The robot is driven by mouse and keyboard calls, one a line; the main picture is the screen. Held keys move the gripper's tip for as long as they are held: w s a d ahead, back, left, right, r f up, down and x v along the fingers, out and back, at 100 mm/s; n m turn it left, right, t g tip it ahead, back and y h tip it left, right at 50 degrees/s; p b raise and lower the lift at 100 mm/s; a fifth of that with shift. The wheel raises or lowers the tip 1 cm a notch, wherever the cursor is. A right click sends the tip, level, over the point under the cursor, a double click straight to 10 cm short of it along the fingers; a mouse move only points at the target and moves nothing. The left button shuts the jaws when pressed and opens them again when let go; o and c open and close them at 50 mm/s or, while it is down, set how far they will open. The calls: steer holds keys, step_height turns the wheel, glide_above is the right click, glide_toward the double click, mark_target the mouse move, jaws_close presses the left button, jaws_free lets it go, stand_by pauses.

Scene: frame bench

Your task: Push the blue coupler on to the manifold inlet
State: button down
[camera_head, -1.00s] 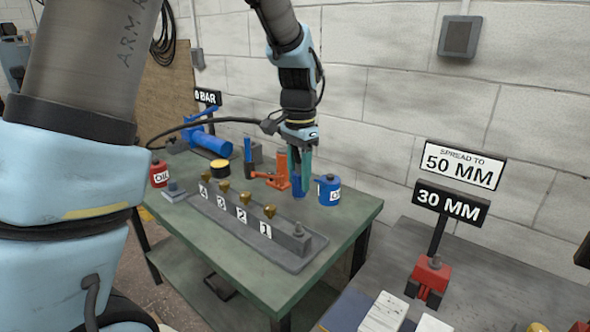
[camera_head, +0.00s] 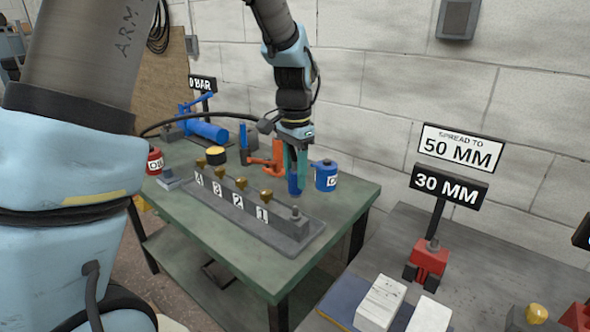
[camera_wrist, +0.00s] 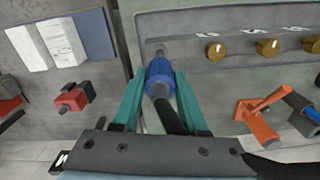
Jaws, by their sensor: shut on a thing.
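My gripper (camera_head: 296,186) is shut on the blue coupler (camera_head: 292,184), which hangs between its teal fingers above the right end of the manifold. In the wrist view the coupler (camera_wrist: 160,78) sits between the fingertips, with a black hose running back from it towards me. The manifold (camera_head: 232,209) is a long grey block on the green bench. Its inlet (camera_head: 296,212) is a short metal stub at the right end, just below the coupler. In the wrist view the inlet (camera_wrist: 158,53) shows just beyond the coupler's far end. I cannot tell whether they touch.
Several brass fittings (camera_head: 241,184) stand along the manifold by numbered labels. A blue pump (camera_head: 206,130) stands at the back left. The bench front right is clear.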

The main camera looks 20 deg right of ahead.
mark_target(295, 161)
steer(key=shift+f+b, duration=0.35)
steer(key=shift+f, duration=0.6)
steer(key=shift+p, duration=0.5)
stand_by(1.0)
steer(key=shift+f+b, duration=1.15)
steer(key=shift+f, duration=0.9)
steer(key=shift+c, duration=1.8)
jaws_free()
steer(key=shift+r, duration=0.1)
step_height(295, 161, up, 11)
steer(key=shift+f+b, duration=0.15)
steer(key=shift+b, duration=0.6)
